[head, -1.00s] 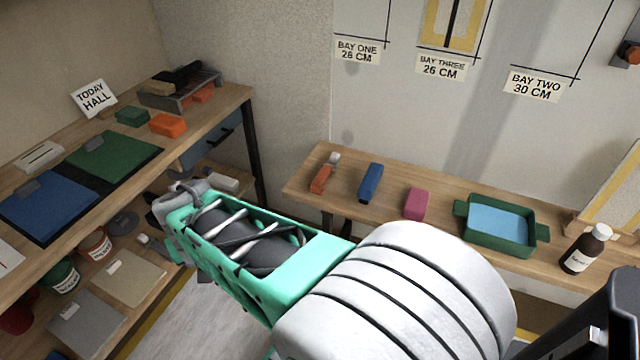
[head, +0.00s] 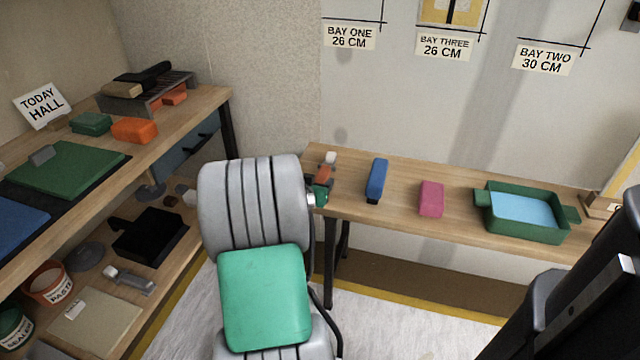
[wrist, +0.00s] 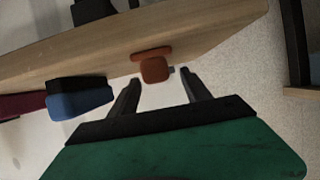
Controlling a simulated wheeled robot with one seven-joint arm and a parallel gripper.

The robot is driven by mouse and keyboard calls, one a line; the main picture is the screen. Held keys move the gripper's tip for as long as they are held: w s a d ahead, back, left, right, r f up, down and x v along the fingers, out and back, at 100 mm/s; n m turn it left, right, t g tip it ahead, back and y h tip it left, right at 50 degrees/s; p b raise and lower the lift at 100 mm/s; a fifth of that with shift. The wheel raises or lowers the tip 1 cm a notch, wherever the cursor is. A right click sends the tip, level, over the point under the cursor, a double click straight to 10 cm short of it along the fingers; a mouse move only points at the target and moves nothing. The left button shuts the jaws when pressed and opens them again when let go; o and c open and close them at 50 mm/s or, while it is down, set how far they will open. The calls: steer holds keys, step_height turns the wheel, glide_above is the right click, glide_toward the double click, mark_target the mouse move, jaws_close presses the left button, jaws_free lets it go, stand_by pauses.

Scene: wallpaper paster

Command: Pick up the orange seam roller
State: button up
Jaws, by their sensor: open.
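The orange seam roller (head: 324,174) lies at the left end of the wooden bench against the back wall, its pale roller end toward the wall. My arm partly hides it in the head view. In the wrist view the orange handle (wrist: 154,67) shows just beyond and between the fingertips. My gripper (wrist: 160,82) is open and empty, its two dark fingers apart, with a small gap to the handle. In the head view the gripper is mostly hidden behind my arm.
A blue block (head: 377,180) lies right of the roller; it also shows in the wrist view (wrist: 80,104). A pink block (head: 431,198) and a green tray (head: 520,234) with blue inside stand farther right. A loaded shelf unit (head: 215,97) stands at the left.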

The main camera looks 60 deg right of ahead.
mark_target(318, 181)
steer(key=x, duration=0.3)
steer(key=shift+d+f+b, duration=0.2)
steer(key=shift+b, duration=0.1)
steer(key=shift+r, duration=0.1)
jaws_close()
